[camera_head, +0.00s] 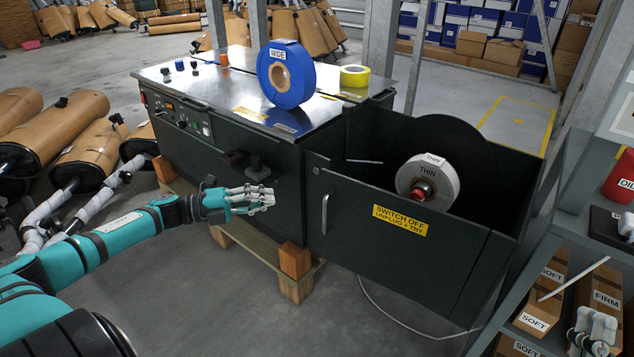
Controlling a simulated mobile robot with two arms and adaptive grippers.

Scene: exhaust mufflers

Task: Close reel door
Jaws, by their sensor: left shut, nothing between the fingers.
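The reel door (390,262) is a dark panel with a pale vertical handle (325,214) near its left edge and a yellow "SWITCH OFF" label. It stands upright, its left edge close to the machine's front corner; I cannot tell whether it is fully shut. Behind it, a white "THIN" reel (441,181) with a red hub shows over its top edge. My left gripper (268,198) is shut and empty, in front of the machine and left of the handle, apart from it. My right gripper (593,325) shows at the bottom right, by the shelf; its opening is unclear.
The dark machine (225,150) carries a blue "WIDE" reel (287,80) and a yellow tape roll (354,75) on top. A wooden block (294,262) stands under its corner. A shelf with boxes (540,293) is at right, mufflers (88,152) at left.

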